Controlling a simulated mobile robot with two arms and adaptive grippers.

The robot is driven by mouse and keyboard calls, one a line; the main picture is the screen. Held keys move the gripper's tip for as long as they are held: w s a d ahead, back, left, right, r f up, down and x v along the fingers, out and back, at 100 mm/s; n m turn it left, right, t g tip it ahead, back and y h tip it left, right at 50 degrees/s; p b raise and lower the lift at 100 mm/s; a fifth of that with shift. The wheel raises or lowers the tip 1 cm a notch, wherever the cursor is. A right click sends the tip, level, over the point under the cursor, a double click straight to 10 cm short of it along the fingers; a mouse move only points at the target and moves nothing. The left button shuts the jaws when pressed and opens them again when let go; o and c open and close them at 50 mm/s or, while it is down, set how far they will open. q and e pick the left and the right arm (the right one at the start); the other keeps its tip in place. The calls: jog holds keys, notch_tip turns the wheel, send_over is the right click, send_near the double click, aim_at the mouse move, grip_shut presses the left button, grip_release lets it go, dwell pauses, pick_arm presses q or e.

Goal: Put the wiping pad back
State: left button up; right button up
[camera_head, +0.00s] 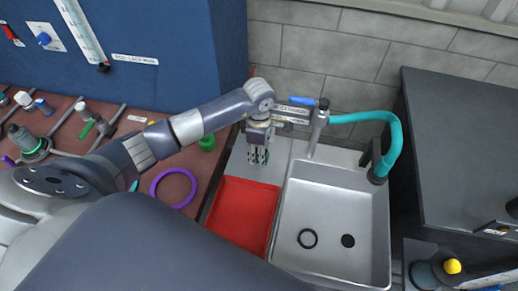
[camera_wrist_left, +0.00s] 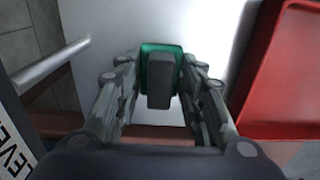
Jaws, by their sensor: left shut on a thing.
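The wiping pad (camera_wrist_left: 160,50) shows in the left wrist view as a green pad with a grey block-shaped handle. My left gripper (camera_wrist_left: 160,88) is shut on the handle, with a finger on each side. In the head view my left gripper (camera_head: 258,156) points down over the pale counter strip behind the red tray (camera_head: 243,212). The red tray also shows at the right of the left wrist view (camera_wrist_left: 285,75). I cannot tell whether the pad touches the pale surface below it. My right gripper is not in view.
A metal sink (camera_head: 335,205) with a dark ring in it is right of the red tray. A faucet with a teal hose (camera_head: 395,140) stands behind it. A purple ring (camera_head: 174,187) and a green knob (camera_head: 207,142) are on the left bench. A blue cabinet (camera_head: 170,60) stands behind.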

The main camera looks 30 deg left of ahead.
pick_arm(q)
jog(key=shift+f+b, duration=0.25)
jog(key=shift+b, duration=0.05)
jog(key=o, duration=1)
jog(key=shift+r, duration=0.1)
jog(key=shift+r, duration=0.15)
jog(key=shift+w+r, duration=0.1)
jog(key=shift+r, duration=0.2)
notch_tip(320, 180, up, 12)
jog(key=b, duration=0.2)
jog(key=shift+f, duration=0.25)
